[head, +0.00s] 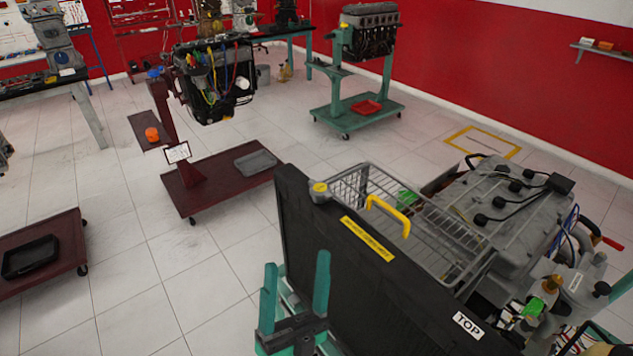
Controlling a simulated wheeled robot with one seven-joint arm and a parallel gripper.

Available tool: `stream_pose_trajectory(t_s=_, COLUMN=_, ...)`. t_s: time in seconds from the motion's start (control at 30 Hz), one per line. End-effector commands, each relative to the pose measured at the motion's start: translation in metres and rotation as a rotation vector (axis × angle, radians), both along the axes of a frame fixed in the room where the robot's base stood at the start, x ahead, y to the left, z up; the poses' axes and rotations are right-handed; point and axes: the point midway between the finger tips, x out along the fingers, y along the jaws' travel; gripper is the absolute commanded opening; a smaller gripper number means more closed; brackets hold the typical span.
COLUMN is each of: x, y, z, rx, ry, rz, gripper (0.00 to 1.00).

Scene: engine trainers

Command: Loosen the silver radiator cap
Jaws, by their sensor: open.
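The radiator cap (320,188) sits on the upper left corner of the black radiator (310,232). It looks silver-grey with a yellow top. My gripper (296,270) is at the bottom centre, with two teal fingers on a dark crossbar. The fingers are spread apart with nothing between them. The gripper is lower in the picture than the cap and apart from it, in front of the radiator's dark face. The cap is in clear view; its underside is hidden.
A wire basket with a yellow handle (388,214) lies behind the radiator's top edge, beside the grey engine (505,205). A maroon engine stand (215,180) and a teal stand (358,118) stand farther back.

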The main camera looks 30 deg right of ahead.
Motion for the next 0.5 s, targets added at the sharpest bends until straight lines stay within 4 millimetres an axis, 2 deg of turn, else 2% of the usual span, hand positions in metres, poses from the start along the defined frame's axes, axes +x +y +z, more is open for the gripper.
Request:
stream_pose_trajectory(t_s=0.03, x=0.003, y=-0.009, z=0.015, rx=0.031, ry=-0.075, rz=-0.009, gripper=0.75)
stream_pose_trajectory(t_s=0.2, x=0.003, y=-0.039, z=0.052, rx=0.142, ry=-0.301, rz=-0.04, gripper=0.75)
stream_pose_trajectory(t_s=0.5, x=-0.004, y=-0.091, z=0.093, rx=0.367, ry=-0.677, rz=-0.096, gripper=0.75)
